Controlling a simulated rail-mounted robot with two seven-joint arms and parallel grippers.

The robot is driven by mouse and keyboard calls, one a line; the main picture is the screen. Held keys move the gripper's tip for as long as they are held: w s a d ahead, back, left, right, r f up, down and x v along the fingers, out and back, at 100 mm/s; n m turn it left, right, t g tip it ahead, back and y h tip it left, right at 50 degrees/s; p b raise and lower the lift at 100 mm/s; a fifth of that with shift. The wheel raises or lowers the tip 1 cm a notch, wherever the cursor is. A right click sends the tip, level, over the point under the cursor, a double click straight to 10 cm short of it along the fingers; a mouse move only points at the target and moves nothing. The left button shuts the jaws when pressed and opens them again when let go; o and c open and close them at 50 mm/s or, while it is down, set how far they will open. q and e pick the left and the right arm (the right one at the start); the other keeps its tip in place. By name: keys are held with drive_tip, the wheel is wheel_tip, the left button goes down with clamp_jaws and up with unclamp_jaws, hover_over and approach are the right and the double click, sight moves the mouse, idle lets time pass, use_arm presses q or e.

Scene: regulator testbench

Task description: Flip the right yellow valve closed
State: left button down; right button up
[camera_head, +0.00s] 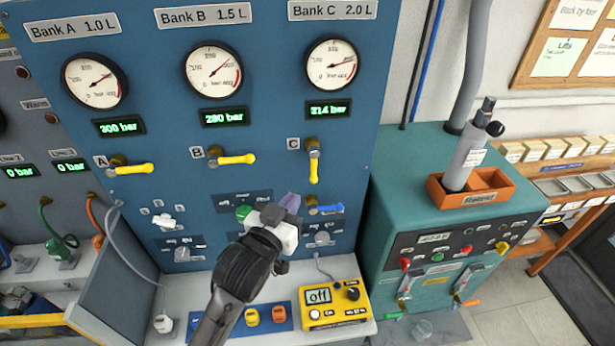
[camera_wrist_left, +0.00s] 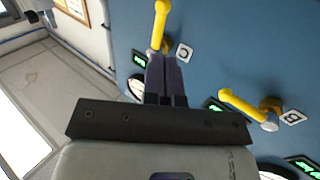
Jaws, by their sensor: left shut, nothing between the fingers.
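Three yellow valve handles sit on the blue panel in the head view. The right one, C (camera_head: 314,164), points straight down. Valve B (camera_head: 235,159) and valve A (camera_head: 133,168) lie horizontal, pointing right. My left gripper (camera_head: 290,201) is below valve C and slightly left of it, with its purple fingers together and empty. In the left wrist view the shut fingers (camera_wrist_left: 161,62) appear close to the handle of valve C (camera_wrist_left: 161,22); whether they touch it is not clear. Valve B (camera_wrist_left: 241,105) shows to the right there. My right gripper is out of view.
A blue handle (camera_head: 325,209) is just right of my left fingers, and a green knob (camera_head: 243,213) is to their left. A yellow meter reading off (camera_head: 332,301) stands on the bench below. A teal cabinet (camera_head: 416,188) stands at right with an orange holder (camera_head: 494,200) on top.

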sight(312, 174)
use_arm(q)
drive_tip(key=p+x, duration=0.1)
drive_tip(key=x, duration=0.6)
drive_tip(key=shift+w+d+p, duration=0.2)
drive_tip(key=shift+w+p, duration=0.05)
drive_tip(key=shift+p, duration=0.1)
